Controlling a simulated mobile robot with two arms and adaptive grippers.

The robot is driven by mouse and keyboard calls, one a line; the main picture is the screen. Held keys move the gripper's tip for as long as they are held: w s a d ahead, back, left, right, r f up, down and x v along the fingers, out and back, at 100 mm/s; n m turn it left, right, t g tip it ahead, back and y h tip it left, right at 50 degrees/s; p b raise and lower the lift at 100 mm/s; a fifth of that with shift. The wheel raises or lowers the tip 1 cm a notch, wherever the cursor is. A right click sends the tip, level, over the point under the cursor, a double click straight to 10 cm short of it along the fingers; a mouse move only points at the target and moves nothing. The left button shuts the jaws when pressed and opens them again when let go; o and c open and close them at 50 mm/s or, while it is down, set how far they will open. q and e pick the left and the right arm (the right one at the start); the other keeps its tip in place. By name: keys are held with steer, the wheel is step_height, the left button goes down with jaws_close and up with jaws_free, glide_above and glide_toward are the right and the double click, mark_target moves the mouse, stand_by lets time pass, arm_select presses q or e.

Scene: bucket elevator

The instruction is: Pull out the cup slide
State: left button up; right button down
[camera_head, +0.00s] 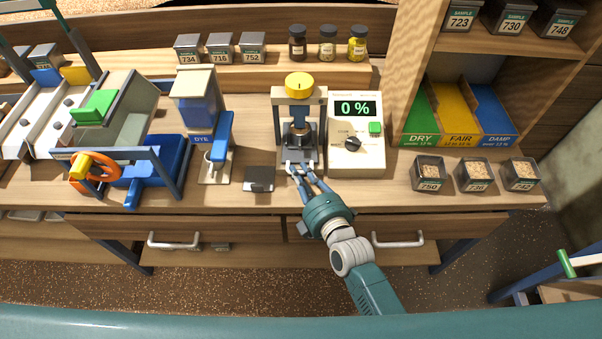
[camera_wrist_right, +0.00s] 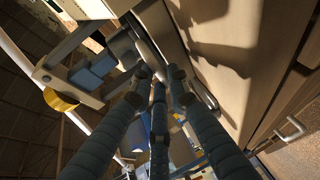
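The press-like tester (camera_head: 299,100) with a yellow knob (camera_head: 299,85) stands on the bench beside the meter. The cup slide (camera_head: 297,157) seems to be the dark part low at its front, with a small metal cup or plunger above; its front edge is partly hidden by my fingers. My right gripper (camera_head: 299,170) is at this front edge, its fingertips a little apart. In the right wrist view, my fingers (camera_wrist_right: 158,82) converge beside a pale bar (camera_wrist_right: 146,42), but their grip on it is unclear. My left gripper is not in view.
The meter (camera_head: 357,145) reads 0 %. A small dark block (camera_head: 259,179) lies left of the tester, beside the dye dispenser (camera_head: 200,110). Several grain boxes (camera_head: 475,174) stand at right, below the dry/fair/damp bins (camera_head: 458,112). Drawer handles (camera_head: 398,240) stick out below the bench.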

steer(key=shift+s+p, duration=0.3)
steer(key=shift+s, duration=0.05)
steer(key=s+p, duration=0.4)
steer(key=s, duration=0.5)
steer(key=shift+s, duration=0.35)
steer(key=c, duration=1.7)
jaws_free()
steer(key=shift+o, duration=0.2)
steer(key=v, duration=1.2)
